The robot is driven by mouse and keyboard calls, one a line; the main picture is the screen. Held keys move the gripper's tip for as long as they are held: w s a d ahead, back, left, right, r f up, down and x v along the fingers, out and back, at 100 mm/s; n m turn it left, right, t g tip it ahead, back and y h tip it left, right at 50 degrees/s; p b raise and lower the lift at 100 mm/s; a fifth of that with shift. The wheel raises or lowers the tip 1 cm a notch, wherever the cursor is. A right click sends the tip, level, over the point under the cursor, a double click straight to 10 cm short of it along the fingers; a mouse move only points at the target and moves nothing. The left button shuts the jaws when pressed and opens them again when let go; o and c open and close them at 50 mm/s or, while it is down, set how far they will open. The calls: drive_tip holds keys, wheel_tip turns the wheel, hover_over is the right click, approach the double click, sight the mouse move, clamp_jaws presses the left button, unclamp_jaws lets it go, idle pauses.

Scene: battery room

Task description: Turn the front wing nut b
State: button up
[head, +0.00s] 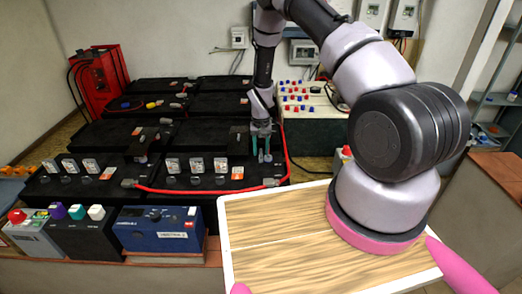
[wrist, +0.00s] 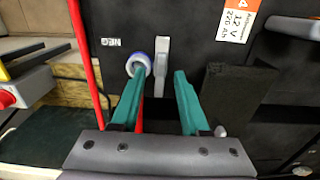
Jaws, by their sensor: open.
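My gripper (wrist: 160,78) has two teal fingers, spread apart with nothing between them. In the head view my gripper (head: 262,150) points down over the right-hand battery in the front rows. In the wrist view a slim grey upright piece (wrist: 162,62), which may be wing nut b, lies just beyond the gap between the fingertips. A round white and blue-rimmed fitting (wrist: 138,65) is beside it, partly covered by the left fingertip. I cannot tell whether the finger touches it. In the head view the nut is too small to make out.
Black batteries (head: 205,133) stand in rows, with a red cable (head: 284,150) along the right side. A blue boxed device (head: 158,228) and a grey box stand in front. A red charger (head: 98,75) is at the back left. A wooden board (head: 280,235) lies in the foreground.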

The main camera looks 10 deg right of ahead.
drive_tip(key=shift+r, duration=0.1)
wheel_tip(320, 180, up, 11)
drive_tip(key=shift+f, duration=0.2)
drive_tip(key=shift+r, duration=0.1)
wheel_tip(320, 180, up, 15)
drive_tip(key=t, duration=0.1)
hover_over(261, 152)
drive_tip(key=d, duration=0.2)
drive_tip(key=s+d+r+m+t+y, duration=0.1)
drive_tip(key=s+r, duration=0.2)
drive_tip(key=r, duration=0.4)
drive_tip(key=s+r+t, duration=0.1)
drive_tip(key=s+r, duration=0.2)
drive_tip(key=r, duration=0.4)
drive_tip(key=s+d+r+t, duration=0.1)
drive_tip(key=s+r+t, duration=0.1)
drive_tip(key=s+r, duration=0.5)
drive_tip(key=s+d+r+t+y, duration=0.1)
drive_tip(key=s+r, duration=0.6)
drive_tip(key=s, duration=0.9)
drive_tip(key=shift+d+r+m+t, duration=0.4)
drive_tip(key=shift+d+t, duration=0.15)
drive_tip(key=shift+t, duration=0.05)
